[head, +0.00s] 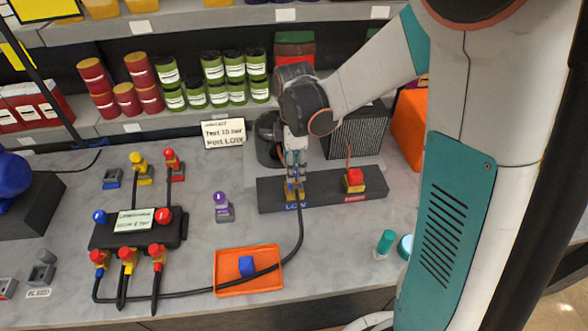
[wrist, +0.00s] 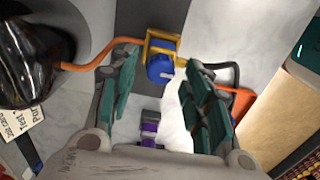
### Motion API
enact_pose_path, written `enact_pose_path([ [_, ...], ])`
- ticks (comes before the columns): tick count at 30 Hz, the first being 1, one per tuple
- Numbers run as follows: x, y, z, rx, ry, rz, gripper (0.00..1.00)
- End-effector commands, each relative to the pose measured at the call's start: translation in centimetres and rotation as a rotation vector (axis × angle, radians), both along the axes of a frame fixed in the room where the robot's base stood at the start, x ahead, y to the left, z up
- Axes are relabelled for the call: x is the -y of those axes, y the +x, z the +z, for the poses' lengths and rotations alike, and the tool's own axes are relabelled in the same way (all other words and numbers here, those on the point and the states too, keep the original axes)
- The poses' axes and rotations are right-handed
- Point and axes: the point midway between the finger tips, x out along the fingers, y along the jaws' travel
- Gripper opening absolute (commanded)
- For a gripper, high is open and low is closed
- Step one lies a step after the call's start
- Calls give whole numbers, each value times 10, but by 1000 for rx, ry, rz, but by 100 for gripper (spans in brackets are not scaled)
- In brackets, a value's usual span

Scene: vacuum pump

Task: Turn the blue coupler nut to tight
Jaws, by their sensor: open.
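The blue coupler nut (wrist: 160,67) sits in a yellow bracket (wrist: 163,45) with an orange hose on its left and a black hose on its right, in the wrist view. In the head view this coupler (head: 294,190) is on the dark block's LOW port, largely covered by my gripper. My gripper (head: 294,168) points down just above it. In the wrist view its two green-padded fingers (wrist: 157,75) are apart, with the nut showing in the gap near their tips. I cannot tell whether either finger touches it.
A red coupler (head: 355,178) stands on the same dark block (head: 325,190) to the right. A purple-topped fitting (head: 222,205) stands to the left, and an orange tray (head: 225,284) holding a blue piece lies in front. A black hose (head: 300,235) runs across the bench.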

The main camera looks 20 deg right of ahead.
Motion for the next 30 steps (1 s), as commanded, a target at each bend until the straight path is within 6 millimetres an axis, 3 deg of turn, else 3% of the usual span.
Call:
enact_pose_path([
  [4, 0, 0, -10, 0, 0, 0, 45],
  [13, 0, 0, -11, 0, 0, 0, 45],
  [19, 0, 0, -11, 0, 0, 0, 2],
  [30, 0, 0, -11, 0, 0, -30, 0],
])
